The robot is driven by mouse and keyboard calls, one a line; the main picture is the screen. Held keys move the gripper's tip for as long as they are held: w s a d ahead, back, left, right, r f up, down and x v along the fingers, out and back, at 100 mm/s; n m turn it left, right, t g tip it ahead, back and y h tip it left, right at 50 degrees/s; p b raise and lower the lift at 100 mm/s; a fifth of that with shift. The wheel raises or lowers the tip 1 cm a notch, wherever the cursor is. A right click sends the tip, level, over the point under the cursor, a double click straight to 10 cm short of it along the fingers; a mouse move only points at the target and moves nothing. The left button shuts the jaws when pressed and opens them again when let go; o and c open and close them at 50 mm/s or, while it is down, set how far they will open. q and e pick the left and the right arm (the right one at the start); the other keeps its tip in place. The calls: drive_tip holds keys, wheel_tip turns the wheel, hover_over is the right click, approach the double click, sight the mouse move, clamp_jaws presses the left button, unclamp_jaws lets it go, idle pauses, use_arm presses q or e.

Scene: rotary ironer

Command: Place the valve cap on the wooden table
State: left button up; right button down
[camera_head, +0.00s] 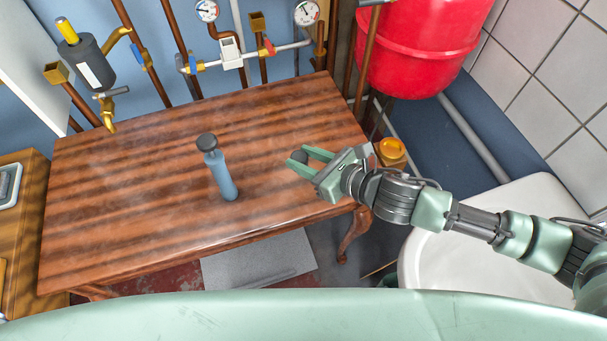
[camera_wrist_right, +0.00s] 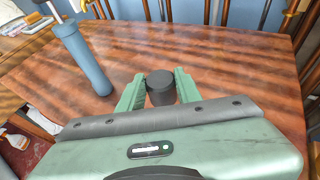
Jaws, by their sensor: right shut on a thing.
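The valve cap (camera_wrist_right: 161,90) is a small, dark, round piece between the green fingers of my right gripper (camera_wrist_right: 160,92) in the wrist view. In the head view the right gripper (camera_head: 304,161) comes in from the right and is shut on the cap (camera_head: 299,157). It is over the right part of the wooden table (camera_head: 120,200), near its right edge. I cannot tell whether the cap touches the tabletop. My left gripper is not in view.
A blue bottle-like object (camera_head: 220,175) with a dark top stands on the table, left of my right gripper. Pipes with gauges (camera_head: 207,11) run behind the table. The left tabletop is clear.

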wheel_tip(320, 180, down, 2)
drive_tip(key=shift+f, duration=0.15)
drive_tip(key=shift+f+b, duration=0.35)
drive_tip(key=shift+f, duration=1.9)
drive_tip(key=shift+f, duration=0.15)
drive_tip(key=c, duration=1)
unclamp_jaws()
drive_tip(key=shift+o, duration=0.2)
